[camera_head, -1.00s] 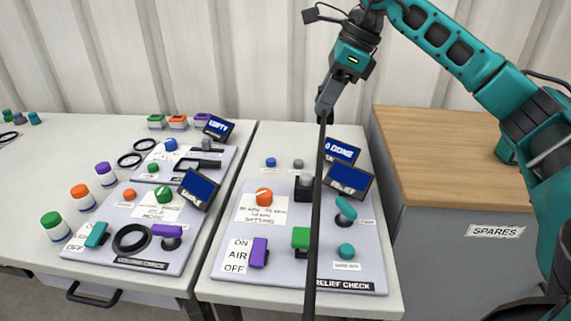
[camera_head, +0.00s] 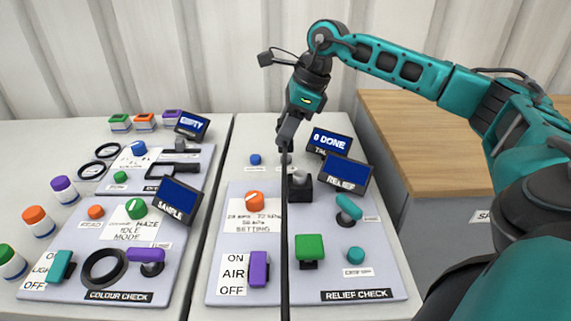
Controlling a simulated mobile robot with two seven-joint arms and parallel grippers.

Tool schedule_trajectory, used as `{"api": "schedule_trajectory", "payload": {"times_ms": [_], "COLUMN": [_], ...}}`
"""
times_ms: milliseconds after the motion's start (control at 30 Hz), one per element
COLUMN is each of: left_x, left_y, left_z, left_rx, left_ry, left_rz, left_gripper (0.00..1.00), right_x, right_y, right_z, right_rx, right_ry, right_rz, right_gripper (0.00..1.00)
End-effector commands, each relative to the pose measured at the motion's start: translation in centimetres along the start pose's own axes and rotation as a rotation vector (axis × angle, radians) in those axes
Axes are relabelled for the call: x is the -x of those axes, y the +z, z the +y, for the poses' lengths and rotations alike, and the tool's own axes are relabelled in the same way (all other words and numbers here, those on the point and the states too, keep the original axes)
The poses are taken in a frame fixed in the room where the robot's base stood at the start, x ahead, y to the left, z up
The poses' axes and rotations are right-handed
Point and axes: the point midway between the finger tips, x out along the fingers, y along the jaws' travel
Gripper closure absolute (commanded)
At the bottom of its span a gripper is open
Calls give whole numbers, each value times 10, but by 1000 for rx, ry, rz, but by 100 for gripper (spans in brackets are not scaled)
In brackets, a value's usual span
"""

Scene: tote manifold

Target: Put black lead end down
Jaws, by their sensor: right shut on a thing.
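My right gripper (camera_head: 286,145) is shut on the top of a black lead (camera_head: 284,230). The lead hangs straight down from the fingers as a thin dark line, past the relief check panel and out of the bottom of the view. Its lower end is out of view. My left gripper is not in view.
A wooden-topped cabinet (camera_head: 415,130) stands right.

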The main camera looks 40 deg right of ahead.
Motion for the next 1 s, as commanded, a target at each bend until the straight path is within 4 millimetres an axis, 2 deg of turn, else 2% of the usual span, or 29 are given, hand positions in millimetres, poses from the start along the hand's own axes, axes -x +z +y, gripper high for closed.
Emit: {"api": "schedule_trajectory", "payload": {"times_ms": [33, 267, 533, 1000], "left_x": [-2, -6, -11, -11], "left_y": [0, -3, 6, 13], "left_z": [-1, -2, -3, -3], "left_rx": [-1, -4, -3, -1], "left_ry": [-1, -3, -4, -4], "left_rz": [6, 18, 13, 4], "left_gripper": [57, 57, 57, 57], "right_x": [-9, -27, -68, -76], "right_y": [-4, -11, -28, -32], "right_z": [0, 0, 0, 0], "right_rx": [-1, -1, -1, 0], "right_ry": [0, 1, 0, 0], "right_rz": [0, 0, 0, -1], "right_gripper": [98, 98, 98, 98]}}
